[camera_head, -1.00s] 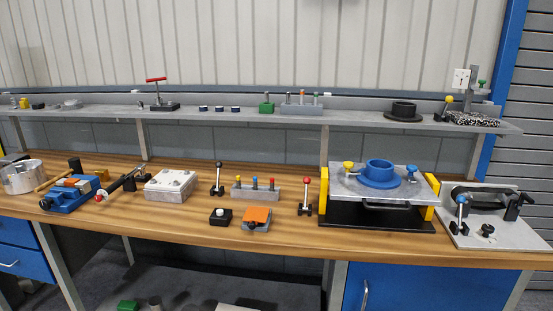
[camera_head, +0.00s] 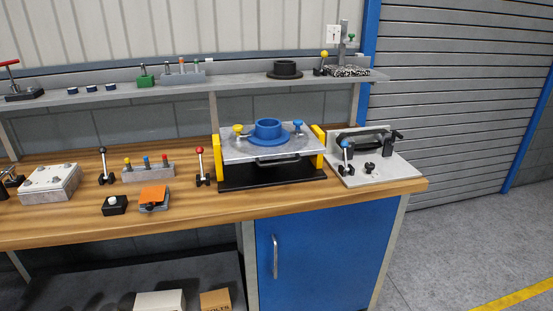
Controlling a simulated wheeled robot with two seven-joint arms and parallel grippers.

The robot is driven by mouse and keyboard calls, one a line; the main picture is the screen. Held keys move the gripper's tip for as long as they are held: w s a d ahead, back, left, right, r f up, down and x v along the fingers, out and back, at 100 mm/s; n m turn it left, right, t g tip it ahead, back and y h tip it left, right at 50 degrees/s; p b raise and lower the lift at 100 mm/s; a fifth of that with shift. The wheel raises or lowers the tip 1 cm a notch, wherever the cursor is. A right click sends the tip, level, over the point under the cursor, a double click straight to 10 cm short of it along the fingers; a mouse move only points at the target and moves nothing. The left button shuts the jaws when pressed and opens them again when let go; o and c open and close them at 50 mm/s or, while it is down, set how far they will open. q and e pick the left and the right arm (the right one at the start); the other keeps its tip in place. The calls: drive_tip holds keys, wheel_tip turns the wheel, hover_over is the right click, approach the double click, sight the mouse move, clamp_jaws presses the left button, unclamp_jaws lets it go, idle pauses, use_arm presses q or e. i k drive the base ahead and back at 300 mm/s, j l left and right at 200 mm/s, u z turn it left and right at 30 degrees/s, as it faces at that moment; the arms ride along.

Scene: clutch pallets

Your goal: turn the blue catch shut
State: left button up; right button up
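A blue flanged hub (camera_head: 267,130) sits in the middle of the plate. A blue-topped catch (camera_head: 298,127) stands at the hub's right and a yellow-topped catch (camera_head: 238,131) at its left. Whether the blue catch is turned over the flange is too small to tell. Neither of my grippers is in view.
Right of the plate, a light board (camera_head: 385,174) carries a blue-ball lever (camera_head: 345,146) and a black handle. A red-ball lever (camera_head: 199,153) stands left of the plate. A shelf (camera_head: 235,83) runs behind; open floor lies right.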

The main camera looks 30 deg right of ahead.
sight(297, 123)
drive_tip(key=l+u, duration=0.1)
drive_tip(key=l, duration=0.85)
drive_tip(key=i+l+u, duration=0.15)
drive_tip(key=l, duration=0.75)
drive_tip(key=l+u, duration=0.1)
drive_tip(key=l, duration=0.85)
drive_tip(key=k+l+u, duration=0.15)
drive_tip(key=l, duration=0.75)
drive_tip(key=l+u, duration=0.1)
drive_tip(key=l, duration=0.85)
